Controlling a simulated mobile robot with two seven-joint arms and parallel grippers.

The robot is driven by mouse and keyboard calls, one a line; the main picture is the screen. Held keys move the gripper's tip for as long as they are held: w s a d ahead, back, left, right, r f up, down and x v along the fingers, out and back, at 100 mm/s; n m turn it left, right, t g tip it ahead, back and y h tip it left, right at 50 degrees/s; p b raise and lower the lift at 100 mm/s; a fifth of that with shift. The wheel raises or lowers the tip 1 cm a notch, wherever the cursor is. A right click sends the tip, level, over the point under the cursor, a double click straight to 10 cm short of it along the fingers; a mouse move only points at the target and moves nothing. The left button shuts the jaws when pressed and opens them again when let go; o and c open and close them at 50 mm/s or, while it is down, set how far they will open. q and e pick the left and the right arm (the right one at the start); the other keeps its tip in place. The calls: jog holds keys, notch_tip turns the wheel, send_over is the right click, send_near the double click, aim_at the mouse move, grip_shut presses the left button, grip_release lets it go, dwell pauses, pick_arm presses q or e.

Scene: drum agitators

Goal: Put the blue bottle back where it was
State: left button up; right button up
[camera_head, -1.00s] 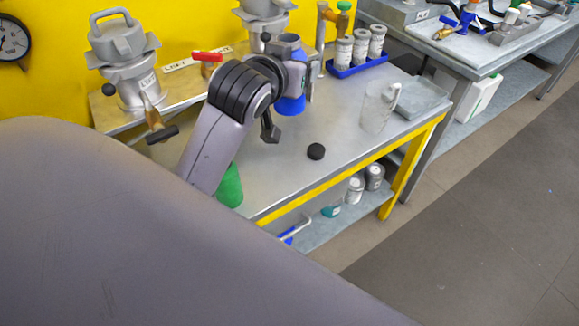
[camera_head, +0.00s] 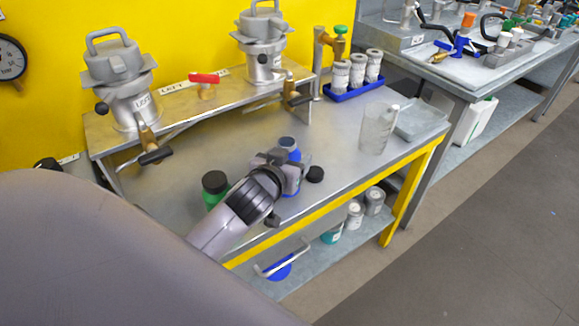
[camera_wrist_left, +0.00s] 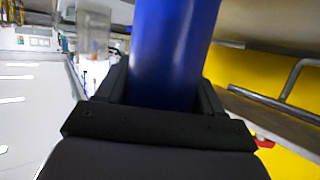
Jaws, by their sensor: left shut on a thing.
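The blue bottle (camera_head: 294,156) shows in the head view beside my left gripper (camera_head: 287,171), which is shut on it. The gripper and my arm hide much of the bottle, and I cannot tell whether its base touches the table. In the left wrist view the blue bottle (camera_wrist_left: 172,50) stands between the two dark fingers of the left gripper (camera_wrist_left: 168,92). My right gripper is not in view.
A green bottle with a black lid (camera_head: 215,184) stands left of my gripper. A clear jug (camera_head: 376,130) and a blue rack of jars (camera_head: 354,86) stand to the right and back. Two metal vessels (camera_head: 125,80) stand on a raised shelf behind.

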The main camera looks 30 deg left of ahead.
pick_arm(q)
jog(key=shift+f, duration=1.05)
jog(key=shift+f, duration=0.1)
jog(key=o, duration=1.3)
jog(key=shift+c, duration=0.2)
jog(key=v, duration=1.2)
